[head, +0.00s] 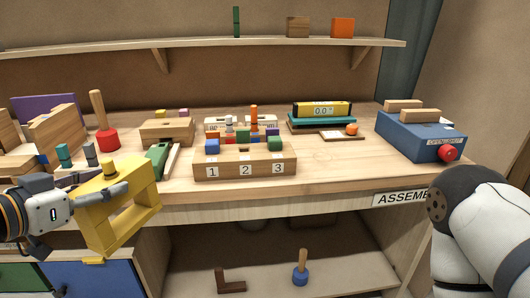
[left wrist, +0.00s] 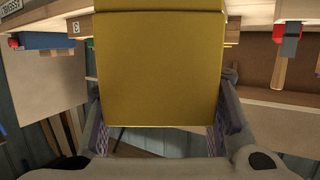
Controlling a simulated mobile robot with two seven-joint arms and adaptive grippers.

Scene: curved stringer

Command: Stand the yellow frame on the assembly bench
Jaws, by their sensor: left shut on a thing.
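The yellow frame (head: 105,240) is a blocky open frame with a rectangular hole. My left gripper (head: 108,186) is shut on its upper part and holds it in the air at the front left edge of the assembly bench (head: 320,180). In the left wrist view the yellow frame (left wrist: 160,70) fills the middle, between the two fingers. In the head view its lower end hangs below the bench top's front edge. The right arm shows at the right, but its gripper is out of view.
A block numbered 1, 2, 3 (head: 245,171) stands at mid front. A green part (head: 158,160), a red-based peg (head: 107,138) and wooden blocks crowd the left. A blue box (head: 420,137) with a red knob stands right. Bare bench top lies right of the numbered block.

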